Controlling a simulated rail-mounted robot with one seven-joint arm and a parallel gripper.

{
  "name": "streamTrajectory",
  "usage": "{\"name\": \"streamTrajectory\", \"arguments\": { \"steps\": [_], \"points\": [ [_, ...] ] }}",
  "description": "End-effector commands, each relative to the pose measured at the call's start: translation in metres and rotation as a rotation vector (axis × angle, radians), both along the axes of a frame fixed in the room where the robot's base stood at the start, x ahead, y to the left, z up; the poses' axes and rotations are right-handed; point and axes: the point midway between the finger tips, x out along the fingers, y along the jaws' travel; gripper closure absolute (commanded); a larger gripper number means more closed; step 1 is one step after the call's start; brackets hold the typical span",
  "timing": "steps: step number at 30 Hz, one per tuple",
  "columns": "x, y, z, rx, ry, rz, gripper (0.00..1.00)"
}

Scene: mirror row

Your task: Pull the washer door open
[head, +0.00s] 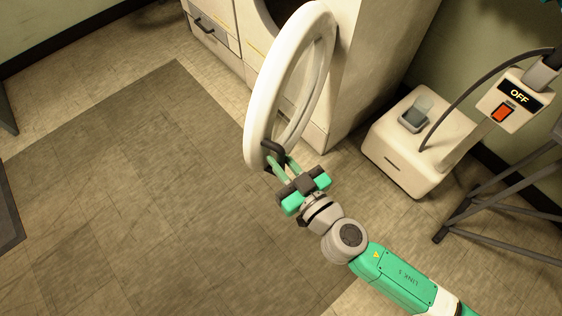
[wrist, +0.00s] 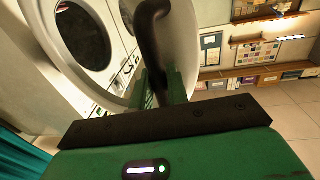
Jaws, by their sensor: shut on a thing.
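The washer door (head: 262,105) is a white ring that stands swung out from the pale washer (head: 372,60), wide open. The round dark opening of the washer (head: 280,12) shows at the top of the head view. A dark handle (head: 273,150) sits on the door's near edge; it also shows large in the wrist view (wrist: 152,35). My gripper (head: 277,163) is shut on this handle with its green fingers. In the wrist view the door (wrist: 185,45) is a pale surface behind the handle.
A white pedestal unit (head: 408,150) with an "OFF" panel (head: 519,97) and a red switch stands at the right. Dark metal legs (head: 490,190) stand beside it. A dark floor mat (head: 150,190) lies clear at the left. In the wrist view, shelves (wrist: 255,80) line a far wall.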

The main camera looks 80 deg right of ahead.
Motion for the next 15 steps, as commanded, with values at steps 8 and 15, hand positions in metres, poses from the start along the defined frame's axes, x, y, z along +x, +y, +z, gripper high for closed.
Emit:
{"name": "streamTrajectory", "arguments": {
  "steps": [8, 15],
  "points": [
    [-0.0011, -0.0009, -0.0016, 0.002, 0.002, -0.003, 0.70],
    [-0.0006, -0.0005, -0.0010, 0.001, 0.001, -0.002, 0.65]
  ]
}}
